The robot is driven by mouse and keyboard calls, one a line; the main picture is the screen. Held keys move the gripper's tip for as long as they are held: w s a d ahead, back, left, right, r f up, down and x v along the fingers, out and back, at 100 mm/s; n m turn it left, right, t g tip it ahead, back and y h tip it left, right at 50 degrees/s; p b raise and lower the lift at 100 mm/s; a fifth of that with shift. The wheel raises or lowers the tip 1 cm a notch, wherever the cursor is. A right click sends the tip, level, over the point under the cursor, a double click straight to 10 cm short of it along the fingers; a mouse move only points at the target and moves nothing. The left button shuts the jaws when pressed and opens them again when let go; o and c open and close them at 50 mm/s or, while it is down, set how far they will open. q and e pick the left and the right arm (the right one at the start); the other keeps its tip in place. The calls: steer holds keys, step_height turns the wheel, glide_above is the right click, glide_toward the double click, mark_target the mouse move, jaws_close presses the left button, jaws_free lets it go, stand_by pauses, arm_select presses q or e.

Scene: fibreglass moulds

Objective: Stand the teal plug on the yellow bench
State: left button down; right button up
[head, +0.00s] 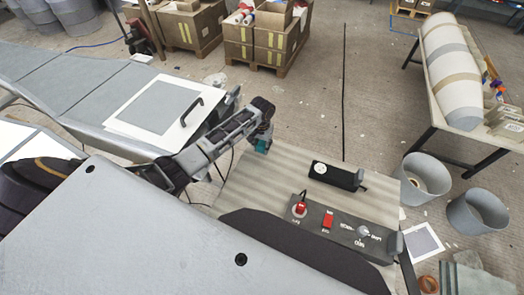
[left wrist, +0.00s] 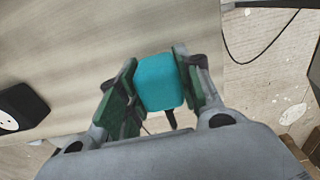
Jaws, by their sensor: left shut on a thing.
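The teal plug (head: 261,146) is a small rounded block held by my left gripper (head: 262,140). In the left wrist view the plug (left wrist: 160,84) sits between the two green-padded fingers of the gripper (left wrist: 158,88), which are shut on its sides. A pale beige striped bench top (head: 240,187), perhaps the yellow bench, lies below and beside the plug; it also shows in the left wrist view (left wrist: 70,50). The plug appears near the bench's far edge; I cannot tell whether it touches the top. My right gripper is not in view.
A black device with a white dial (head: 335,176) and a grey control box with a red switch (head: 340,228) stand on the bench. Two grey buckets (head: 425,180) (head: 477,210) stand to its right. The bench's left part looks clear.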

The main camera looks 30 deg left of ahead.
mark_target(262, 150)
arm_select(q)
steer(key=shift+f, duration=1.75)
steer(key=shift+f, duration=0.1)
steer(key=c, duration=1)
jaws_free()
steer(key=shift+r, duration=6.1)
steer(key=shift+s+f, duration=0.1)
